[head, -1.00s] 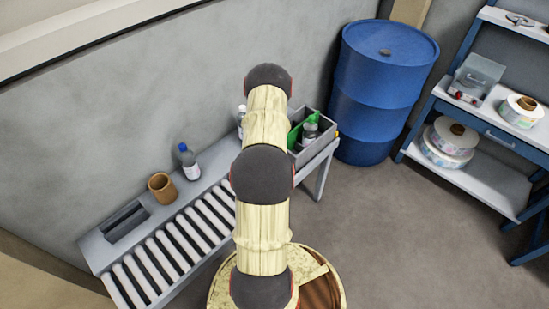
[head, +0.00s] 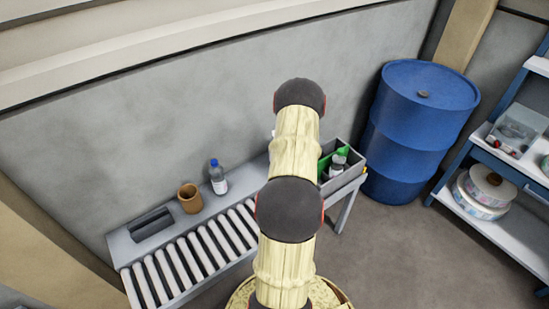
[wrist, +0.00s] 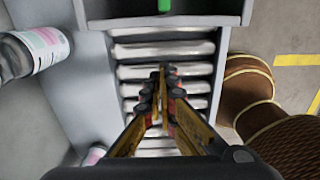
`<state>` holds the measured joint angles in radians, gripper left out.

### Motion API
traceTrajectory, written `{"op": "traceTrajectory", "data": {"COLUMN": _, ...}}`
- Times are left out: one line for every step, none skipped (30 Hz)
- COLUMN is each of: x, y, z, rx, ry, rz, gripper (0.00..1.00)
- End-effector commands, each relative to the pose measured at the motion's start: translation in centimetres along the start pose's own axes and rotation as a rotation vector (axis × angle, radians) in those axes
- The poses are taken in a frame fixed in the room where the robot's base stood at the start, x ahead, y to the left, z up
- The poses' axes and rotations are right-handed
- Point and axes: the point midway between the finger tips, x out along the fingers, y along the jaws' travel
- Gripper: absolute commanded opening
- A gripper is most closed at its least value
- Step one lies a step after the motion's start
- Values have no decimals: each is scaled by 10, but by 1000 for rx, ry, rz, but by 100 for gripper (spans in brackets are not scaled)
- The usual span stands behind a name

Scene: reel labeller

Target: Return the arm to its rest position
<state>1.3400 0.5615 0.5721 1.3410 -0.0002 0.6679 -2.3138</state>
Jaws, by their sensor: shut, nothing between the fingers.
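My arm (head: 283,210) rises through the middle of the head view, bent at dark joints, in front of the roller conveyor and the wall. My gripper does not show in the head view. In the wrist view my gripper (wrist: 160,97) points at the conveyor rollers, its fingertips together with nothing between them. The rollers (wrist: 190,50) run beneath it and the grey crate (wrist: 207,20) lies ahead of the tips, at the top of the picture.
A brown cup (head: 190,199) and a blue-capped bottle (head: 218,180) stand on the conveyor's back ledge. The grey crate also shows in the head view (head: 360,157), with a bottle inside. A blue drum (head: 415,135) and a shelf (head: 508,235) with label reels are at right. Floor between is clear.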

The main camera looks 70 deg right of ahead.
Motion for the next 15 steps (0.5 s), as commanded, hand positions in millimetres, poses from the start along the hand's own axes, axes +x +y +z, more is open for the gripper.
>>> {"op": "traceTrajectory", "data": {"x": -1, "y": 0, "z": 0, "rx": 0, "ry": 0, "rz": 0, "gripper": 0}}
{"op": "traceTrajectory", "data": {"x": -1, "y": 0, "z": 0, "rx": 0, "ry": 0, "rz": 0, "gripper": 0}}
{"op": "traceTrajectory", "data": {"x": -1, "y": 0, "z": 0, "rx": 0, "ry": 0, "rz": 0, "gripper": 0}}
{"op": "traceTrajectory", "data": {"x": -1, "y": 0, "z": 0, "rx": 0, "ry": 0, "rz": 0, "gripper": 0}}
{"op": "traceTrajectory", "data": {"x": -1, "y": 0, "z": 0, "rx": 0, "ry": 0, "rz": 0, "gripper": 0}}
{"op": "traceTrajectory", "data": {"x": -1, "y": 0, "z": 0, "rx": 0, "ry": 0, "rz": 0, "gripper": 0}}
{"op": "traceTrajectory", "data": {"x": -1, "y": 0, "z": 0, "rx": 2, "ry": 0, "rz": 0, "gripper": 0}}
{"op": "traceTrajectory", "data": {"x": -1, "y": 0, "z": 0, "rx": 7, "ry": 0, "rz": 0, "gripper": 0}}
{"op": "traceTrajectory", "data": {"x": -1, "y": 0, "z": 0, "rx": 22, "ry": 0, "rz": 0, "gripper": 0}}
{"op": "traceTrajectory", "data": {"x": -1, "y": 0, "z": 0, "rx": 41, "ry": 0, "rz": 0, "gripper": 0}}
{"op": "traceTrajectory", "data": {"x": -1, "y": 0, "z": 0, "rx": 68, "ry": 0, "rz": 0, "gripper": 0}}
{"op": "traceTrajectory", "data": {"x": -1, "y": -1, "z": 0, "rx": 117, "ry": 2, "rz": -2, "gripper": 0}}
{"op": "traceTrajectory", "data": {"x": -1, "y": -1, "z": -1, "rx": 163, "ry": 3, "rz": -4, "gripper": 0}}
{"op": "traceTrajectory", "data": {"x": -1, "y": -2, "z": -2, "rx": 218, "ry": 5, "rz": -7, "gripper": 0}}
{"op": "traceTrajectory", "data": {"x": 0, "y": -4, "z": -3, "rx": 299, "ry": 10, "rz": -14, "gripper": 0}}
